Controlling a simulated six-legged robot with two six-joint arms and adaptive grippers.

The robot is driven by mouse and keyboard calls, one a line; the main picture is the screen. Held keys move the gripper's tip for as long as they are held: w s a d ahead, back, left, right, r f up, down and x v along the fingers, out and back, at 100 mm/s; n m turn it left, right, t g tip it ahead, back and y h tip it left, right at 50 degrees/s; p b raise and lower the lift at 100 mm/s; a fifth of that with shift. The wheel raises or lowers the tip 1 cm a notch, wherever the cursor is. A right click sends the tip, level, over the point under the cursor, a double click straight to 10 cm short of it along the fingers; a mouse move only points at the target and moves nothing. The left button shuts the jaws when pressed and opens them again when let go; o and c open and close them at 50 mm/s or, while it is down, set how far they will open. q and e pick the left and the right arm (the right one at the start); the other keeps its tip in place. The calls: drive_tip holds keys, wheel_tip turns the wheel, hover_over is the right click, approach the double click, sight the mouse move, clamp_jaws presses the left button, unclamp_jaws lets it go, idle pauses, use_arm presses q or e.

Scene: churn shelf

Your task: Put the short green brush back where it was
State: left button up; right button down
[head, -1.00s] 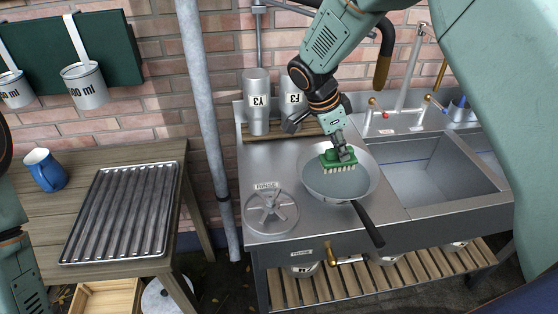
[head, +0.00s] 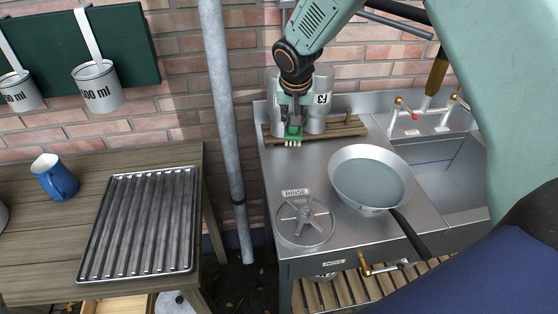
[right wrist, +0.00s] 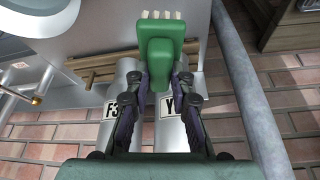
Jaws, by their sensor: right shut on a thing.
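The short green brush (head: 293,132) is held in my right gripper (head: 293,112), which is shut on it. Its pale bristles point down. It hangs in front of the grey canisters and over the wooden rack (head: 347,129) at the back of the steel counter; I cannot tell whether it touches the rack. In the right wrist view the green brush (right wrist: 162,50) sits between the fingertips of my right gripper (right wrist: 160,75). Behind the fingers stand a canister marked F3 (right wrist: 122,125) and one marked with a Y (right wrist: 172,132). My left gripper is not in view.
A grey pan (head: 370,180) with a black handle stands on the counter, right of a RINSE wheel (head: 305,221). Taps (head: 405,114) and a sink (head: 455,185) lie further right. A grey pipe (head: 226,120) stands left. A ribbed tray (head: 140,222) and blue mug (head: 55,178) are on the wooden table.

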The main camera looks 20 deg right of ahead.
sight(292, 133)
drive_tip(key=shift+w+r+n, duration=0.15)
drive_tip(key=shift+n, duration=0.35)
drive_tip(key=shift+a+r+n+y, duration=0.2)
drive_tip(key=shift+n+y, duration=0.2)
drive_tip(key=shift+n, duration=0.2)
wheel_tip(292, 133, down, 6)
drive_tip(key=shift+d+f, duration=0.1)
drive_tip(key=shift+d, duration=0.05)
drive_tip(key=shift+f, duration=1.95)
drive_tip(key=shift+w+f, duration=0.1)
drive_tip(key=shift+f+b, duration=0.15)
drive_tip(key=shift+b, duration=0.15)
drive_tip(key=c, duration=1.5)
unclamp_jaws()
drive_tip(key=shift+c, duration=0.2)
drive_tip(key=o, duration=0.4)
